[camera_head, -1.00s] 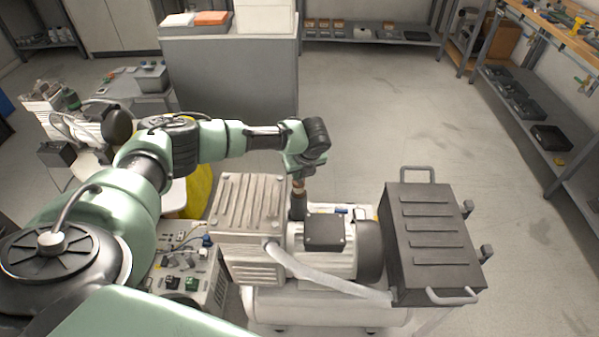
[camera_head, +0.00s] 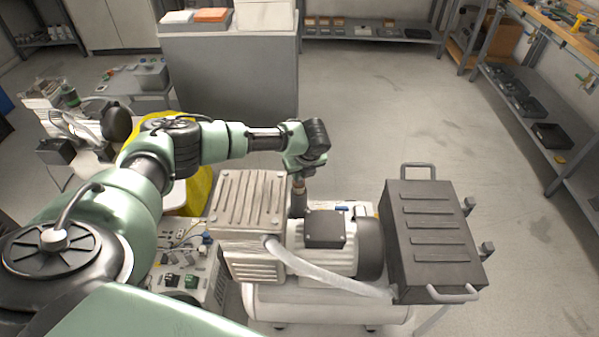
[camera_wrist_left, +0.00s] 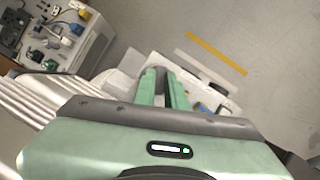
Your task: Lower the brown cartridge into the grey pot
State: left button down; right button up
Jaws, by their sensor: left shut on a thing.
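My left gripper (camera_head: 298,170) points down behind the compressor's motor, just right of the ribbed compressor head, and is shut on the brown cartridge (camera_head: 299,181). Only a small brownish part of the cartridge shows under the fingers. Right below it stands a dark grey upright cylinder, the grey pot (camera_head: 298,205). The cartridge lines up with the pot's top in the head view; I cannot tell how far inside it is. In the left wrist view the two green fingers (camera_wrist_left: 164,78) are close together, and the cartridge is hidden or unclear. My right gripper is out of view.
The ribbed compressor head (camera_head: 248,200) is close left of the pot, and the motor's dark box (camera_head: 324,230) is close in front. A large dark ribbed case (camera_head: 430,235) with handles stands to the right. The floor behind is clear.

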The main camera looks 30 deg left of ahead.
pick_arm(q)
jog(key=shift+f+b, duration=1.05)
jog(key=shift+f, duration=1.15)
jog(key=c, duration=1.4)
grip_release()
jog(key=v, duration=0.7)
jog(key=shift+s+d+r, duration=0.15)
jog(key=shift+d+r, duration=0.05)
jog(key=shift+r, duration=0.1)
